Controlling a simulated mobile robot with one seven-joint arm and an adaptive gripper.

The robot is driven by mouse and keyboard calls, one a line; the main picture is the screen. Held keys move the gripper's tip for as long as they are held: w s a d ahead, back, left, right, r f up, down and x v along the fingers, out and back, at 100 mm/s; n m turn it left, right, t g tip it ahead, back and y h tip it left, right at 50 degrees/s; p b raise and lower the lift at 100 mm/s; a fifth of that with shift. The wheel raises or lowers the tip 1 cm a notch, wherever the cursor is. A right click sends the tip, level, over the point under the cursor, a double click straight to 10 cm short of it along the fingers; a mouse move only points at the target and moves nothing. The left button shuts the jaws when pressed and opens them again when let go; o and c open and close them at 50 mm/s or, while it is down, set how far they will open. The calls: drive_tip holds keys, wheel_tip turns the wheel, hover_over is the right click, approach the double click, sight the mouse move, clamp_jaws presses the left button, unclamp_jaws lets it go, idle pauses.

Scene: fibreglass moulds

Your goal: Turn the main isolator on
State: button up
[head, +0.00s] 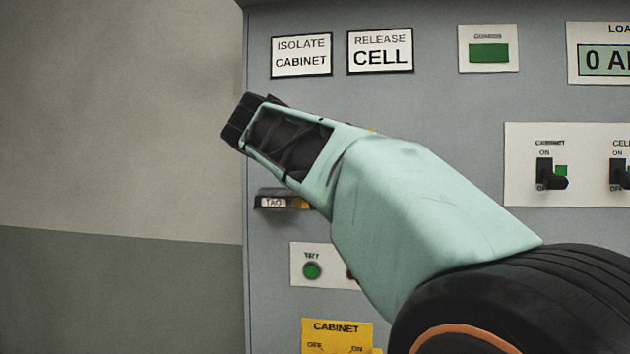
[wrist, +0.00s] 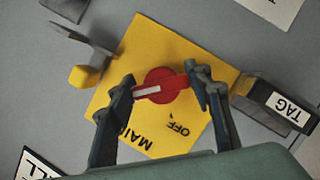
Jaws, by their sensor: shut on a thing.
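In the wrist view, the main isolator is a yellow plate (wrist: 128,58) with a red rotary handle (wrist: 165,78). The handle carries a white bar along its left part. The word OFF is printed on the plate below and right of the handle. A word starting MAI is partly covered by my left finger, and no ON mark shows. My gripper (wrist: 162,87) is shut on the red handle, with one finger at each end. In the head view, my gripper (head: 246,122) is at the panel's left side, its wrist hiding the isolator.
A block marked TAG (wrist: 272,102) sits close to the right finger; it also shows in the head view (head: 272,202). A grey bracket with a yellow end (wrist: 82,77) stands left of the plate. Cabinet and cell switches (head: 550,172) are at the right.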

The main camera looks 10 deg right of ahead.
drive_tip(key=o, duration=1.2)
drive_tip(key=shift+c, duration=0.2)
drive_tip(key=v, duration=0.7)
drive_tip(key=shift+s, duration=0.15)
drive_tip(key=shift+a, duration=0.15)
